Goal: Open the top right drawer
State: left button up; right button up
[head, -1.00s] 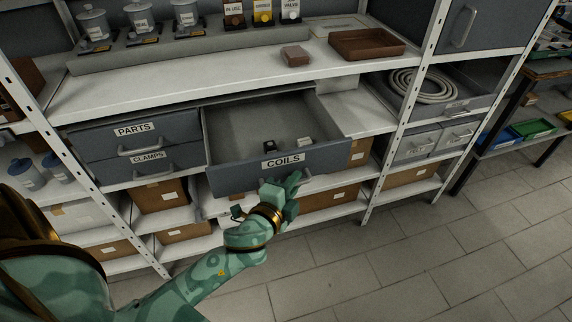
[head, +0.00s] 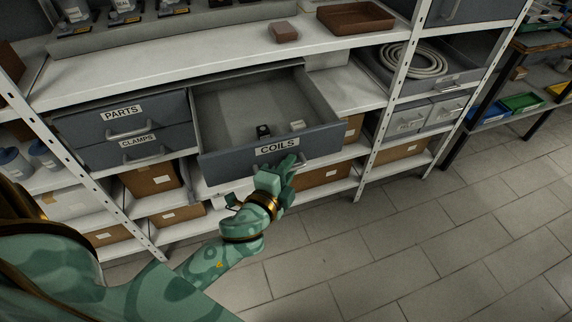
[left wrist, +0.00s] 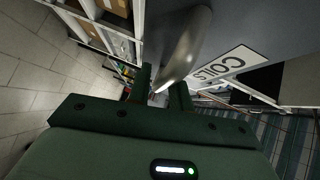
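The grey COILS drawer (head: 272,155), right of the PARTS drawer, stands pulled well out. Its inside shows, with a small dark item (head: 263,130) and a small pale item (head: 297,125) on its floor. My left gripper (head: 285,165) is at the drawer's front, just below the label. In the left wrist view the pale curved bar handle (left wrist: 186,48) runs down between the two dark fingers (left wrist: 160,88), which are close around it. The COILS label (left wrist: 222,64) is beside it. The fingertips are small and partly hidden in the head view. My right gripper is not in view.
The PARTS drawer (head: 120,113) and CLAMPS drawer (head: 140,145) are shut at the left. Cardboard boxes (head: 150,180) stand on the shelf below. A white perforated post (head: 392,95) rises to the right. The tiled floor (head: 400,240) in front is clear.

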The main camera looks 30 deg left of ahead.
pick_arm(q)
jog(key=s+d+r+b, duration=0.1)
jog(key=s+r+b, duration=0.1)
jog(key=s, duration=1.4)
jog(key=shift+r, duration=0.15)
